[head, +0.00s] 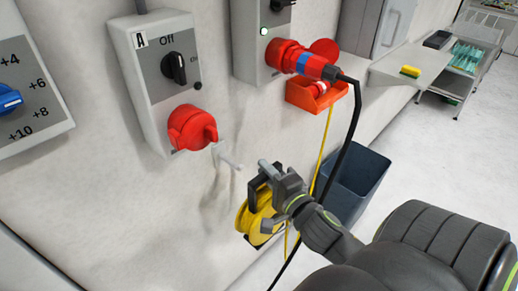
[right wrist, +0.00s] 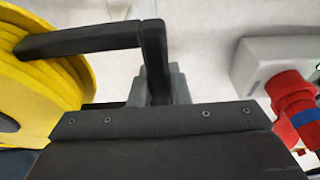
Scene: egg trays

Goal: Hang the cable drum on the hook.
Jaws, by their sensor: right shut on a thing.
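The cable drum (head: 250,222) is yellow with a black frame and handle. My right gripper (head: 272,176) is shut on its handle, and the drum hangs below it, close to the wall. The wrist view shows the yellow drum (right wrist: 45,95) at left and its black handle (right wrist: 90,40) running into the jaws (right wrist: 160,88). The pale wall hook (head: 226,158) is below the red socket of box A, just left of the gripper. The handle looks apart from the hook; the depth between them is hard to judge. My left gripper is not in view.
Switch box A (head: 157,75) is above the hook. To its right a red plug (head: 310,65) with a black cable sits in another box, above an orange bin (head: 318,95). A dark blue waste bin (head: 355,185) stands behind the arm. A yellow cord hangs near the drum.

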